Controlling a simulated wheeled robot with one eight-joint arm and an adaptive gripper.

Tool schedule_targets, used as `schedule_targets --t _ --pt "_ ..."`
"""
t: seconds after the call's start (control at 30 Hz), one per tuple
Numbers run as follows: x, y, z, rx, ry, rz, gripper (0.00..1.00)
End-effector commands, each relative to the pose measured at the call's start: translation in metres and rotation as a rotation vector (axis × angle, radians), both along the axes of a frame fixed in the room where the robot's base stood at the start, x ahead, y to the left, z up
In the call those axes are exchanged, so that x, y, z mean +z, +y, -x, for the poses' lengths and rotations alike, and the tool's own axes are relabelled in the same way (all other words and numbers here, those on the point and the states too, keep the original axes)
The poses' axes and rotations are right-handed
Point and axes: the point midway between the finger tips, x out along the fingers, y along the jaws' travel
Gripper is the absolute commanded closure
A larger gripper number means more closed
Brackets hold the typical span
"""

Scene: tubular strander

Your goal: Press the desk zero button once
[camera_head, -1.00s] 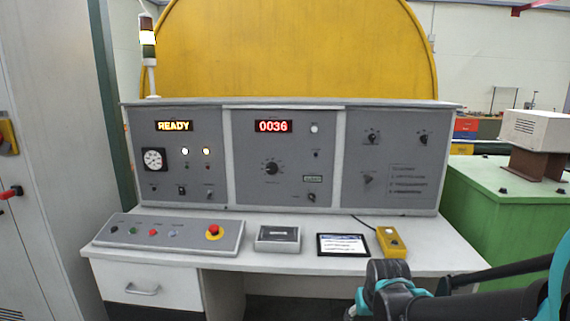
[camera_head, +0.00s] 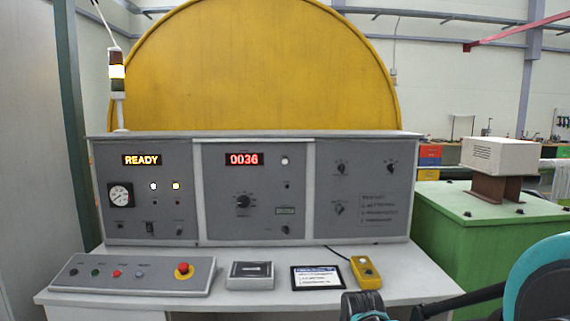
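The control desk (camera_head: 150,284) has a sloped button panel (camera_head: 130,277) at its left with a row of small buttons and a red mushroom button (camera_head: 183,270) on yellow. The upright console above shows an amber READY display (camera_head: 142,160) and a red counter display (camera_head: 243,159) reading 0036. A pale round button or lamp (camera_head: 284,161) sits right of the counter. Labels are too small to read, so I cannot tell which is the zero button. My gripper (camera_head: 364,304), dark with teal parts, is at the bottom edge, partly cut off, in front of the desk and apart from the buttons. Its fingers are unclear.
A grey box (camera_head: 250,275), a dark tablet (camera_head: 317,278) and a yellow pendant (camera_head: 365,272) with a cable lie on the desk. A green machine (camera_head: 490,235) stands at the right. A lit signal tower (camera_head: 117,75) and a yellow wheel guard (camera_head: 255,70) are behind.

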Motion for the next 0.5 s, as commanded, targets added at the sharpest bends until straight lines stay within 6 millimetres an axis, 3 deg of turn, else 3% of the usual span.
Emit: schedule_targets --t 0.03,0.4,0.5 --pt "0.0000 0.0000 0.0000 0.000 0.000 0.000 0.46" --pt "0.0000 0.0000 0.0000 0.000 0.000 0.000 0.92" --pt "0.0000 0.0000 0.0000 0.000 0.000 0.000 1.00"
